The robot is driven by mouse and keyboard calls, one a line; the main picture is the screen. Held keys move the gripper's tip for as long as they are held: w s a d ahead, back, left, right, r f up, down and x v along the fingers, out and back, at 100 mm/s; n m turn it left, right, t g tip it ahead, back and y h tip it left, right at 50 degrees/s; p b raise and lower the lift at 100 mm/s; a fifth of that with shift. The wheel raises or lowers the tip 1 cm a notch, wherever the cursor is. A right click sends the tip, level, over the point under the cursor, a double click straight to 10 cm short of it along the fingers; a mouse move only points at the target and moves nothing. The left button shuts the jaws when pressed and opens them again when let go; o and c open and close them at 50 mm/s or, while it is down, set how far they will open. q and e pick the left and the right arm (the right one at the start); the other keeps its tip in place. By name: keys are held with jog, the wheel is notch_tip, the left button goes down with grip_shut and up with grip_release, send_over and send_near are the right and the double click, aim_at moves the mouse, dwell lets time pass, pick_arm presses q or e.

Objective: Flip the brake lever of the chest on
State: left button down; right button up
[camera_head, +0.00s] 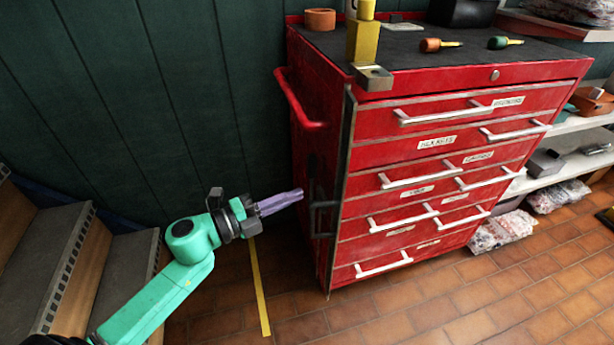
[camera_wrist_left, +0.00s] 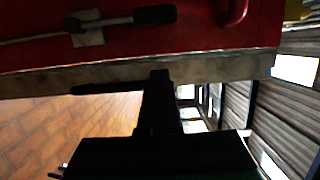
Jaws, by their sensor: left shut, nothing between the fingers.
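The red tool chest (camera_head: 462,128) stands right of centre in the head view, its left side towards my left arm. My left gripper (camera_head: 298,194) is shut and empty, its purple fingers pointing at that side, low down. In the left wrist view, its dark fingers (camera_wrist_left: 160,78) reach up to the chest's grey metal edge (camera_wrist_left: 225,68). Whether they touch it cannot be told. Above them on the red panel is a black-handled lever (camera_wrist_left: 125,20) with a pale bracket (camera_wrist_left: 90,32) and a cable or rod. I take it for the brake lever. It is apart from the fingers.
A red side handle (camera_head: 300,108) sticks out above my gripper. Grey steps (camera_head: 55,250) stand at the left and white shelves (camera_head: 575,160) at the right. A yellow strip (camera_head: 260,290) marks the tiled floor, which is clear in front of the chest.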

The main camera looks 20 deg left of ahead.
aim_at(312, 182)
pick_arm(q)
jog(key=x, duration=0.6)
jog(key=shift+a, duration=0.15)
jog(key=w+a, duration=0.2)
jog(key=w, duration=0.1)
jog(key=shift+a+f, duration=0.1)
pick_arm(e)
jog(key=shift+w+a+r, duration=0.1)
jog(key=shift+w+r, duration=0.2)
jog(key=shift+w, duration=0.15)
jog(key=shift+s, duration=0.1)
